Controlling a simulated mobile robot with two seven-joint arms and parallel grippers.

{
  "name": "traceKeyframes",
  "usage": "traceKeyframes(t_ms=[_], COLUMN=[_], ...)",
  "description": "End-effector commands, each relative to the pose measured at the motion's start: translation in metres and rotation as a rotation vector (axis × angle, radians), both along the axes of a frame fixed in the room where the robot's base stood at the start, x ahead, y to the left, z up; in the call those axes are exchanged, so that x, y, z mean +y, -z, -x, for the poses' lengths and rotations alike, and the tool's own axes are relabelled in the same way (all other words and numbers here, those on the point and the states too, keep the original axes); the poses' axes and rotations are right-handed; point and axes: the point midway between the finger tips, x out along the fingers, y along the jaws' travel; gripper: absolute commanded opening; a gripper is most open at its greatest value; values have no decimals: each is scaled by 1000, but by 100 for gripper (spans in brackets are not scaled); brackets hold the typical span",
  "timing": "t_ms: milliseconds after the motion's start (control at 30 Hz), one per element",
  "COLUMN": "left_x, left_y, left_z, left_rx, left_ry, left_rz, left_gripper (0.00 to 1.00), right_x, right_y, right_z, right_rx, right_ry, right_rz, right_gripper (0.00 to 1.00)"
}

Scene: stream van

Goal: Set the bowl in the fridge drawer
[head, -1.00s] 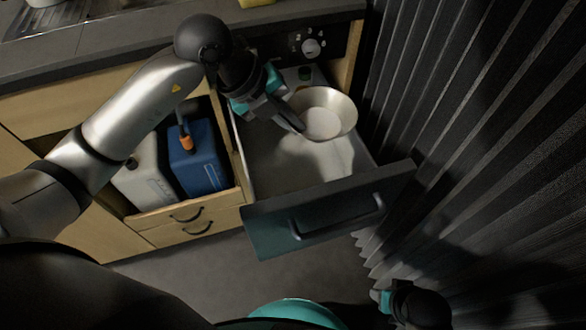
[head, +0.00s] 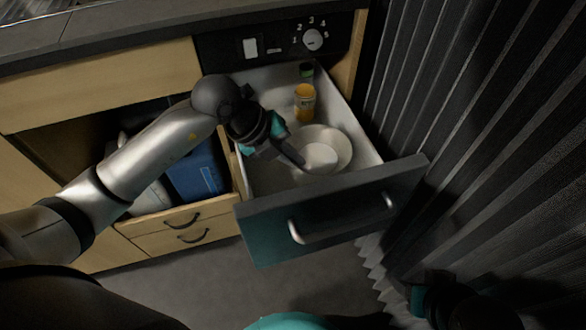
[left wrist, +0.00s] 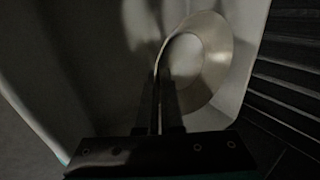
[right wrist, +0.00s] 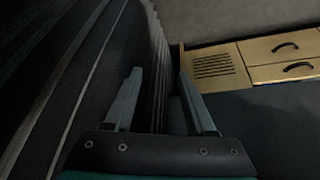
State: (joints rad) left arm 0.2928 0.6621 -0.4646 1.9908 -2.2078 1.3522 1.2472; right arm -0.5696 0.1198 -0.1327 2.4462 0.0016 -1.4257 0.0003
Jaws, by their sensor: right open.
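The pale metal bowl (head: 325,150) is inside the open fridge drawer (head: 330,215), in its front right part, upright or nearly so. My left gripper (head: 298,162) reaches in from the left, its fingers closed on the bowl's left rim. In the left wrist view the bowl (left wrist: 213,60) has its rim between the two fingers (left wrist: 162,80), which are close together. I cannot tell whether the bowl's base touches the drawer floor. My right gripper (right wrist: 160,78) is open and empty, low beside the dark curtain, away from the drawer.
A yellow-orange jar (head: 305,103) and a small dark jar with a green band (head: 306,70) stand at the back of the drawer. A pleated dark curtain (head: 470,120) hangs close on the right.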

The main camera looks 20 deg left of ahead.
Motion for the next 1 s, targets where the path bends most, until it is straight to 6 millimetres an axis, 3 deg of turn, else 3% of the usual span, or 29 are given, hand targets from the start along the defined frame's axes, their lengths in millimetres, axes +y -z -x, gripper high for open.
traceKeyframes(t_ms=[400, 1000], left_x=[-1, 0], left_y=[29, 37], left_z=[0, 0], left_rx=[-1, -1], left_ry=[0, 0], left_rz=[2, 1], left_gripper=[0, 0], right_x=[26, 34], right_y=[5, 4], right_z=[-24, -32], right_rx=[-187, -251], right_ry=[-43, -53], right_rz=[-76, -104], right_gripper=[56, 56])
